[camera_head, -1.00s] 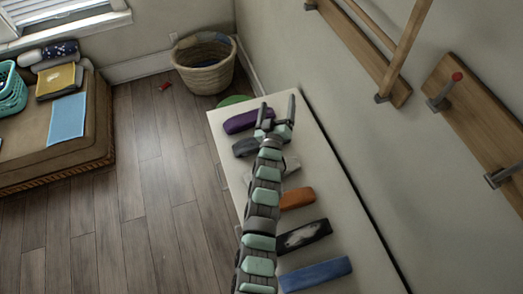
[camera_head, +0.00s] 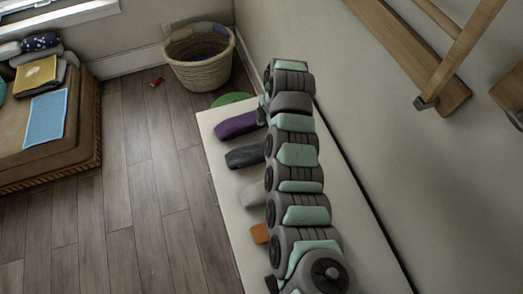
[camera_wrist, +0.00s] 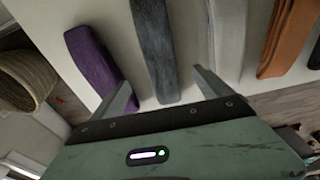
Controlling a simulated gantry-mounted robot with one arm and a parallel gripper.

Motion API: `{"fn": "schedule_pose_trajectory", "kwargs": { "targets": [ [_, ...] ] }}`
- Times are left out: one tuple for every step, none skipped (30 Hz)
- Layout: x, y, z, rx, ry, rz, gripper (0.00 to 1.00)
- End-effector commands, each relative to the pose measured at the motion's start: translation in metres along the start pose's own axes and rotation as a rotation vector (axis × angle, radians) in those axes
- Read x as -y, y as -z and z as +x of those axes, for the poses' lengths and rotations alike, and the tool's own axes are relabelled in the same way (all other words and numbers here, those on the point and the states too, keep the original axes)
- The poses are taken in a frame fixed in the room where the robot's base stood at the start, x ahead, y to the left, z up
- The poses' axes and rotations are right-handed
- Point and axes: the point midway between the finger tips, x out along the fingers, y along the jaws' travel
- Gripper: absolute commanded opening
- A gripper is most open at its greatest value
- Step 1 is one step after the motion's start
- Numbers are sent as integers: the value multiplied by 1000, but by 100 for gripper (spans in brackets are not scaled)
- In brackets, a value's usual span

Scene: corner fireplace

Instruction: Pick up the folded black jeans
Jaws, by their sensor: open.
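The folded black jeans (camera_head: 245,156) look like a dark grey-black roll on the white bench top, between a purple folded item (camera_head: 240,125) and a pale folded item (camera_head: 253,192). In the wrist view the jeans (camera_wrist: 155,48) lie lengthwise in line with the gap between my fingers. My gripper (camera_wrist: 162,92) is open and empty, with one finger on the purple item's side and the other towards the pale item. I cannot tell its height above the jeans. In the head view my arm hides most of the gripper.
An orange folded item (camera_head: 260,233) lies past the pale one, partly behind my arm. The white bench (camera_head: 222,190) runs along the wall on the right. A wicker basket (camera_head: 202,70) stands beyond the bench. A cushioned seat (camera_head: 78,130) is at left, with open wooden floor between.

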Motion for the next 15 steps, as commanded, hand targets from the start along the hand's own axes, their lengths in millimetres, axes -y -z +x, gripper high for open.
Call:
{"fn": "schedule_pose_trajectory", "kwargs": {
  "targets": [
    [2, 0, 5, -2, 7, -2, 89],
    [2, 1, 9, -2, 7, -2, 89],
    [2, 1, 14, -2, 6, -1, 89],
    [1, 0, 19, -2, 4, -1, 89],
    [1, 0, 24, -2, 3, 0, 89],
    [1, 0, 31, -2, 3, 0, 89],
    [1, 0, 36, -2, 4, 0, 89],
    [1, 1, 41, -2, 4, 0, 89],
    [1, 1, 46, -2, 3, 0, 89],
    [1, 1, 49, -2, 2, 0, 89],
    [1, 1, 52, -2, 1, 0, 89],
    [1, 1, 54, -2, 0, 0, 89],
    [1, 1, 56, -2, 0, 1, 89],
    [1, 2, 58, -2, 0, 1, 89],
    [2, 2, 61, -3, 1, 1, 89]
  ]
}}
